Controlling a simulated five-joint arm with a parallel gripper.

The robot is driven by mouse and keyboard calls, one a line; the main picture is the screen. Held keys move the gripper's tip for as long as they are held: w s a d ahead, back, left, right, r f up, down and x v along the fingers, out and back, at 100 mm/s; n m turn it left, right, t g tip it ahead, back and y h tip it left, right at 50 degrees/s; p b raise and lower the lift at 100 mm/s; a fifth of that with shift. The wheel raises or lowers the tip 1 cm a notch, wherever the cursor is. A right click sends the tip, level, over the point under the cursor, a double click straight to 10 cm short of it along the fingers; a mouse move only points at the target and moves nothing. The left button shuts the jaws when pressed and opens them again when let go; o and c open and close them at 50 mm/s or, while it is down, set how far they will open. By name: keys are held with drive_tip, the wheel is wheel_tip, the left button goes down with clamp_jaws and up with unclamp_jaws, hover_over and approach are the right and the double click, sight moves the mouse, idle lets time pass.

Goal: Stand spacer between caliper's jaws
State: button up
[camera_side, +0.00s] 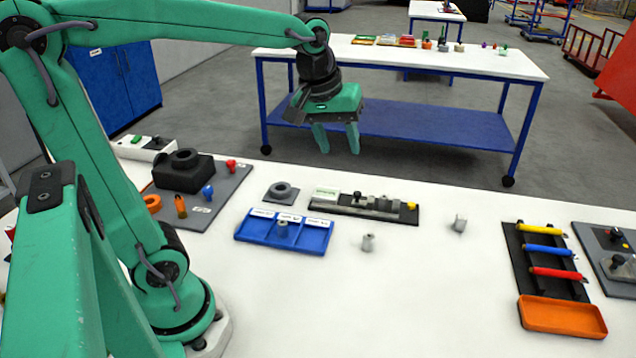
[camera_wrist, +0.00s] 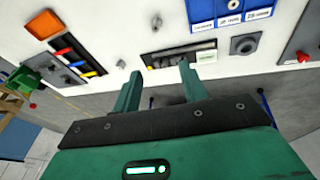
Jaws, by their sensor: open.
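The caliper (camera_side: 365,205) lies on a dark base in the middle of the table; it also shows beyond my fingers in the wrist view (camera_wrist: 182,56). Small grey pieces that look like spacers stand apart: one (camera_side: 368,242) in front of the caliper, one (camera_side: 459,223) to its right, and one (camera_side: 282,229) in the blue tray. I cannot tell which is the task's spacer. The caliper's jaw gap is too small to make out. My gripper (camera_side: 337,138) is open and empty, high above the table's far side, fingers pointing down; its fingers also show in the wrist view (camera_wrist: 158,78).
The blue three-part tray (camera_side: 262,238) is left of the front piece. A ring on a grey plate (camera_side: 282,192) sits behind it. A rack of coloured bars (camera_side: 545,252) and an orange tray (camera_side: 562,316) are at right. The front middle of the table is clear.

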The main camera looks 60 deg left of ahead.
drive_tip(key=s+d+f+m+t, duration=0.2)
drive_tip(key=s+m, duration=0.6)
drive_tip(key=s, duration=0.4)
drive_tip(key=shift+s+d+f, duration=0.15)
drive_tip(key=shift+d+f, duration=0.05)
drive_tip(key=shift+f, duration=0.6)
